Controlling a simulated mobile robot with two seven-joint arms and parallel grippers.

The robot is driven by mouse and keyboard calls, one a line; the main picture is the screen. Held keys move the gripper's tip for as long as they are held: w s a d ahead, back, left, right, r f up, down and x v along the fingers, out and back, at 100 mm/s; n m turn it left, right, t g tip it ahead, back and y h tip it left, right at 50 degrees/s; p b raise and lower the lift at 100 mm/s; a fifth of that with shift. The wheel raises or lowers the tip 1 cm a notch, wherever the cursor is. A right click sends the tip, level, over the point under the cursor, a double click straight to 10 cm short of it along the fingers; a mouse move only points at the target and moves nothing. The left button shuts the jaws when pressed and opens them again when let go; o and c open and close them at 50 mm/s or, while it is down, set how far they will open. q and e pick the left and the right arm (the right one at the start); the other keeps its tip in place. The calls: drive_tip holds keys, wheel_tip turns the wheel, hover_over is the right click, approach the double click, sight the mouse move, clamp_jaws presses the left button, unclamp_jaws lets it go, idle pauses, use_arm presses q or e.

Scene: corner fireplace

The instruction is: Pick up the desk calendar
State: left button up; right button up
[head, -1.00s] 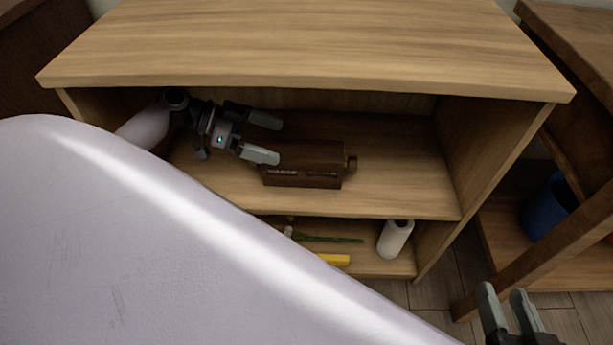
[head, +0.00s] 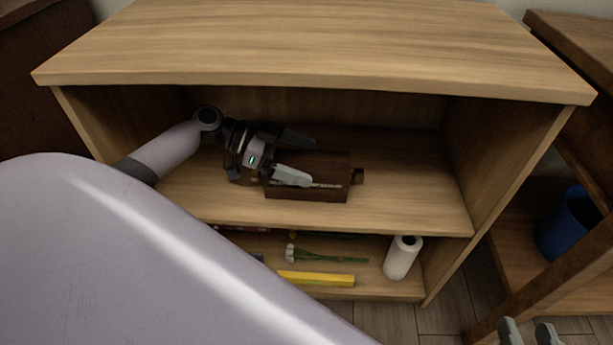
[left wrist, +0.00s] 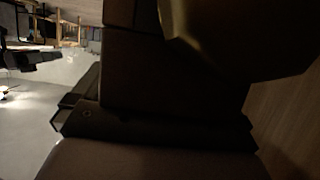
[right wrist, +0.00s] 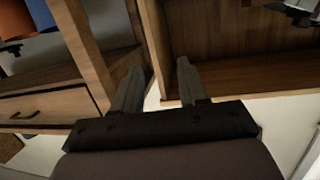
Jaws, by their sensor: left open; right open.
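The desk calendar appears to be the dark brown wooden block with a side knob (head: 330,168), lying on the upper shelf of a cabinet. My left gripper (head: 311,161) is open inside that shelf space. Its fingers reach over the block's left part, one toward the back and one across the front. I cannot tell whether they touch it. A dark brown mass fills much of the dim left wrist view; it may be the block. My right gripper (head: 527,330) is open and empty at the bottom right; its fingers also show in the right wrist view (right wrist: 159,72).
The cabinet top (head: 320,45) overhangs the shelf. The lower shelf holds a paper roll (head: 403,257), a yellow bar (head: 316,278) and a white flower (head: 320,258). A blue bin (head: 568,222) stands in the darker shelf unit at right. The upper shelf's right part is clear.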

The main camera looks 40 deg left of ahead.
use_arm(q)
drive_tip(key=c, duration=1.2)
drive_tip(key=shift+r, duration=0.15)
